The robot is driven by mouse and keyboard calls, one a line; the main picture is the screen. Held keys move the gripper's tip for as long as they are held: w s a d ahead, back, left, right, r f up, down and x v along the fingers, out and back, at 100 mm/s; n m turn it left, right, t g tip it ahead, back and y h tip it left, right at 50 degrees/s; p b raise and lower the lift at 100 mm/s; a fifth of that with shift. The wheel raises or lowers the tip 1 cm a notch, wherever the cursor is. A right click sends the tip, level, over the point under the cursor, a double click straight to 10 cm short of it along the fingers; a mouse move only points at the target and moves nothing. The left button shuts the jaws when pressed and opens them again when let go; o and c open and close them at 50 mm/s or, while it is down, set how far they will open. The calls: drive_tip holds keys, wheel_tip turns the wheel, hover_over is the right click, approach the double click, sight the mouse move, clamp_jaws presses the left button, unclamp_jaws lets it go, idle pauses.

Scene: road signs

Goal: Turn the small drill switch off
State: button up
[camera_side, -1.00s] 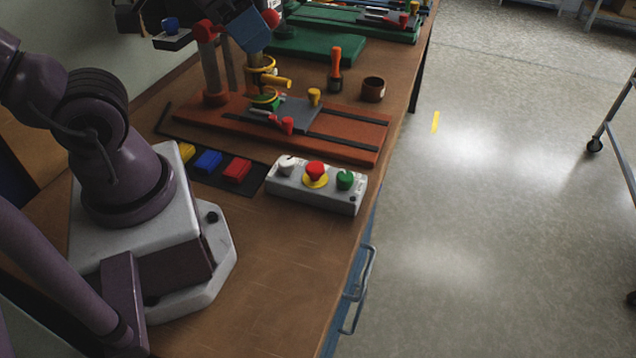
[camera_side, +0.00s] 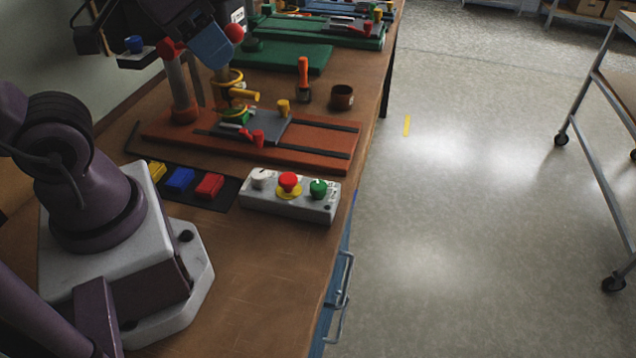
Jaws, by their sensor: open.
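A small drill press stands on an orange-red base (camera_side: 300,146) on the bench, with a blue part (camera_side: 212,46), yellow rings and handle, and red knobs. A grey control box (camera_side: 292,206) sits in front of the base, near the bench's right edge. It carries a white rotary knob (camera_side: 260,178), a red button (camera_side: 289,181) on a yellow collar and a green knob (camera_side: 318,188). I cannot tell which control is the drill switch or how it is set. My gripper is out of view.
A dark mat (camera_side: 221,198) holds yellow, blue and red blocks left of the control box. An orange-handled tool (camera_side: 303,80) and a brown cup (camera_side: 341,96) stand behind the base. A green machine base (camera_side: 290,58) lies farther back. The front of the wooden bench (camera_side: 265,270) is clear.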

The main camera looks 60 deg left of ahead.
drive_tip(key=shift+a, duration=0.1)
drive_tip(key=n+g, duration=0.5)
approach(318, 185)
drive_tip(key=shift+h, duration=0.3)
drive_tip(key=f, duration=0.9)
drive_tip(key=shift+w+f, duration=0.3)
drive_tip(key=c, duration=0.6)
